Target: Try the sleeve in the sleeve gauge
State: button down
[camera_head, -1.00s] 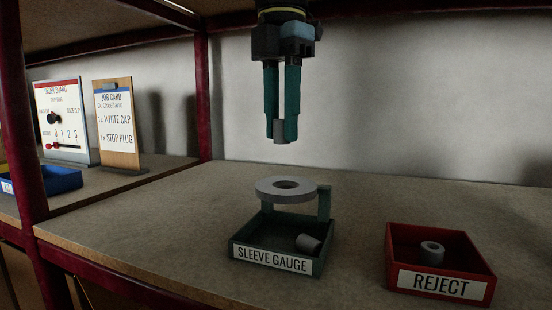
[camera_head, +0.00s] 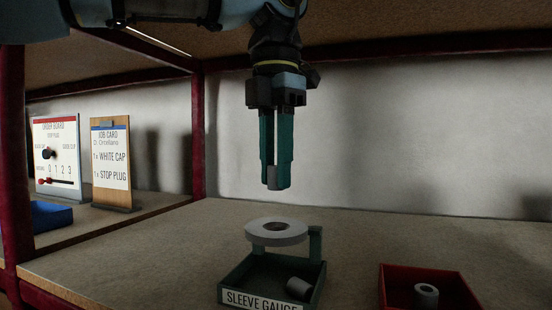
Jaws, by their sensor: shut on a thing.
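My gripper (camera_head: 276,184) points straight down, with its two green fingers shut on a grey sleeve (camera_head: 274,178). It holds the sleeve above the sleeve gauge, apart from it. The sleeve gauge (camera_head: 314,258) is a green tray with a grey ring (camera_head: 262,239) raised over it on a post. The ring has a round hole in its middle. Another grey sleeve (camera_head: 298,288) lies on its side in the gauge tray, below the ring. The front label is partly cut off by the picture's lower edge.
A red reject tray (camera_head: 390,290) stands at the right with a grey sleeve (camera_head: 426,295) upright in it. At the left are an order board (camera_head: 57,155), a job card (camera_head: 110,165) and a blue tray (camera_head: 50,216). Dark red shelf posts frame the bay. The bench behind the gauge is clear.

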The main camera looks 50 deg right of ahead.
aim_at(276, 190)
jog(key=shift+f+b, duration=0.9)
jog(key=shift+f, duration=1.65)
jog(key=shift+f+p, duration=0.3)
jog(key=shift+p, duration=0.1)
jog(key=c, duration=0.6)
grip_release()
notch_tip(276, 190, up, 8)
jog(key=p, duration=0.2)
jog(key=shift+f+p, duration=0.25)
jog(key=shift+p, duration=0.1)
